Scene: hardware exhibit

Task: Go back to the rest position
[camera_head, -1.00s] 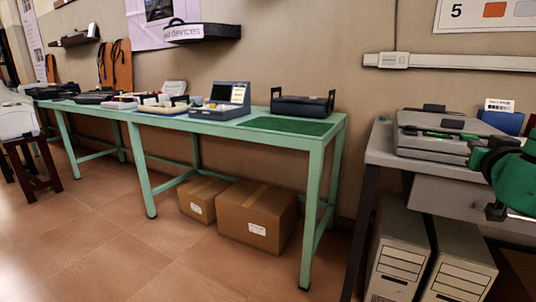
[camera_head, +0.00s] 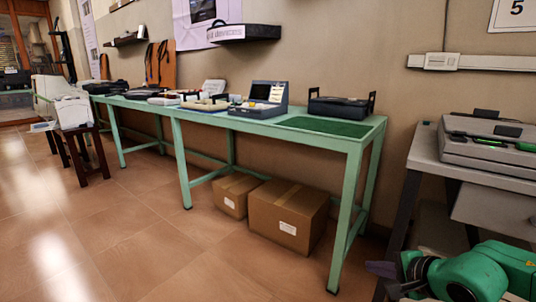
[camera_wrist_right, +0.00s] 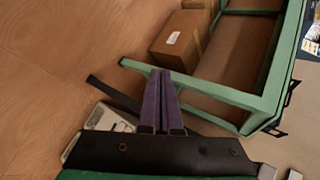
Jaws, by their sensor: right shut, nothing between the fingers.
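My right gripper (camera_head: 378,268) is at the lower right of the head view, at the end of my green right arm. It is low in the picture, in front of the grey table's leg. In the right wrist view its two purple fingers (camera_wrist_right: 160,85) lie side by side, shut and empty. They point toward the green table frame and the floor. My left gripper is in neither view.
A green table (camera_head: 358,142) with several devices stands ahead, with cardboard boxes (camera_head: 290,213) beneath. A grey table (camera_head: 424,150) bearing a grey case (camera_head: 490,150) stands at right, near my right arm. Tiled floor (camera_head: 130,240) at left is open.

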